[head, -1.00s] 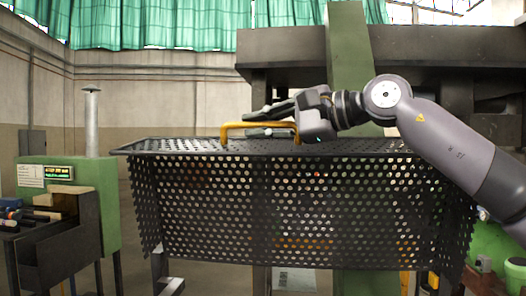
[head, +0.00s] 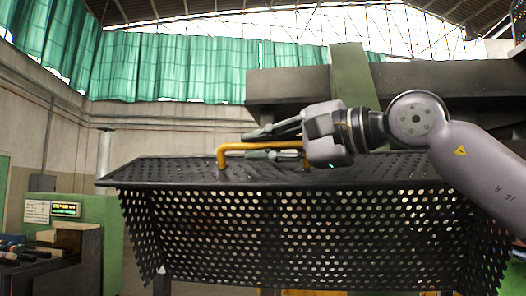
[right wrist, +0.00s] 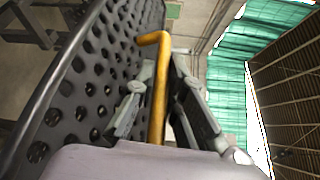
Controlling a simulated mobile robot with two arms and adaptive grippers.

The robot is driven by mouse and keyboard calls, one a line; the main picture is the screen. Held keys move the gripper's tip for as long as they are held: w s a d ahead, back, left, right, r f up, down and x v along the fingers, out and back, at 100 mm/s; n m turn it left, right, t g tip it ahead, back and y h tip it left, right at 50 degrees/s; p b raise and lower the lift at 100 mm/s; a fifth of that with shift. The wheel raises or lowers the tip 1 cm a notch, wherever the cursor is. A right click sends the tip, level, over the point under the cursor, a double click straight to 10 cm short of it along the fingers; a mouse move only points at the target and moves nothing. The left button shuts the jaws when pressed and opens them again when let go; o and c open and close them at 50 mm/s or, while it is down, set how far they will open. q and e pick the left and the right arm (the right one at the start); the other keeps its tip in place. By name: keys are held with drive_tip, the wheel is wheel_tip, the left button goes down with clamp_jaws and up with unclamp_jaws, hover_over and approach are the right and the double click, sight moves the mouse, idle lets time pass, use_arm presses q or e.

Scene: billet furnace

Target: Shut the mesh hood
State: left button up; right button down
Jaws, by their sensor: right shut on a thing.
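The mesh hood (head: 300,228) is a dark perforated metal cover in the middle of the head view, with a top panel and a front panel that slopes down. A yellow bar handle (head: 222,157) stands on its top panel. My right gripper (head: 262,144) comes in from the right and is shut on the handle, one finger above the bar and one below. In the right wrist view the handle (right wrist: 158,90) runs between the two fingers (right wrist: 155,105), beside the hood's perforated panel (right wrist: 90,75). My left gripper is not in view.
A green cabinet with a lit display (head: 66,209) stands at the left, with a dark trough (head: 60,268) holding bars in front. A green post (head: 352,85) and dark beam (head: 420,88) are behind the hood. Open floor lies between cabinet and hood.

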drive_tip(key=c, duration=1.9)
unclamp_jaws()
drive_tip(key=v, duration=1.2)
